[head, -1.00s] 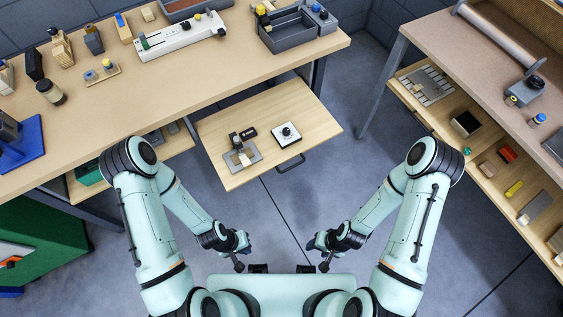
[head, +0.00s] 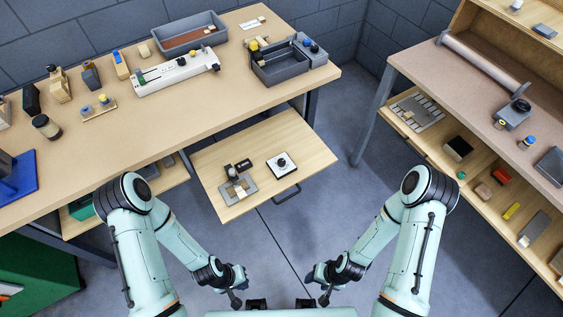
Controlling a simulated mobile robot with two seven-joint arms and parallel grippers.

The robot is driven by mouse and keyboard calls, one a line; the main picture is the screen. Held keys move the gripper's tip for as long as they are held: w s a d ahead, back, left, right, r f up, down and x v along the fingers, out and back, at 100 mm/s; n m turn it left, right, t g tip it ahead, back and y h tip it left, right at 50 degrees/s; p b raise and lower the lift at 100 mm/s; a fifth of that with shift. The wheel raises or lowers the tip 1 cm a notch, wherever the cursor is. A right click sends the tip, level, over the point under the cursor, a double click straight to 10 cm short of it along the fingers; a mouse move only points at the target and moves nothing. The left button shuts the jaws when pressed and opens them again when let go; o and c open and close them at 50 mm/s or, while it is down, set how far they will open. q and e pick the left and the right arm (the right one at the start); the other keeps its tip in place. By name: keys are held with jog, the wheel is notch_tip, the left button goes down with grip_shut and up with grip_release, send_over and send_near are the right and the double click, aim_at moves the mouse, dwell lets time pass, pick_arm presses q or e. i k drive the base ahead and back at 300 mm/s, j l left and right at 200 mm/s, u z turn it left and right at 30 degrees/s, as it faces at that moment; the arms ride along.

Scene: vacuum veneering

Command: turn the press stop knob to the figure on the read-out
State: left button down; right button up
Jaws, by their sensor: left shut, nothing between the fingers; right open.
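A white square plate with a round black knob (head: 282,163) lies on the right of the pulled-out wooden drawer (head: 300,140); it looks like the stop knob, but its marks are too small to read. A small black block (head: 243,165) lies to its left; I cannot tell whether it is the read-out, and I see no legible figure. My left gripper (head: 236,299) is shut and empty, well short of the drawer. My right gripper (head: 324,299) is open and empty, also apart from everything.
The drawer sticks out below the long workbench (head: 130,130), with a dark handle (head: 287,194) on its front. The bench holds a grey bin (head: 290,72) and several tools. A second bench (head: 460,100) with a loaded lower shelf stands at right. Floor between them is clear.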

aim_at(280, 162)
jog(key=i+l, duration=0.25)
jog(key=l, duration=0.15)
jog(key=i+l+u, duration=0.1)
jog(key=i+l, duration=0.15)
jog(key=i+l+u, duration=0.1)
jog(key=l, duration=0.4)
jog(key=i+l+u, duration=0.1)
jog(key=u, duration=1.75)
jog(key=i+l, duration=0.05)
